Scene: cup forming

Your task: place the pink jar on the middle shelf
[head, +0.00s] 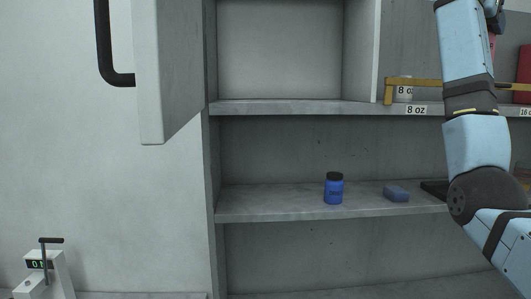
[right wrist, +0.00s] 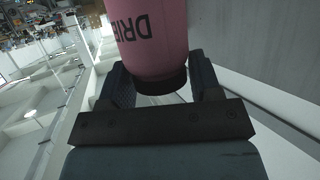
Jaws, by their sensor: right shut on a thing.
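The pink jar (right wrist: 152,35) has dark lettering and a black lid. In the right wrist view it is between the two fingers of my right gripper (right wrist: 162,82), which is shut on it near the lid end. Its far end is cut off by the frame. In the head view my right arm reaches up at the right edge, and only a sliver of pink (head: 492,42) shows behind it. The middle shelf (head: 275,200) is a grey board below the labelled upper shelf. My left gripper is not in view.
A blue jar with a black lid (head: 334,190), a blue block (head: 396,194) and a dark flat item (head: 434,188) are on the middle shelf. Its left part is clear. The upper shelf (head: 290,107) has a yellow rail (head: 430,83). An open cabinet door (head: 170,70) hangs left.

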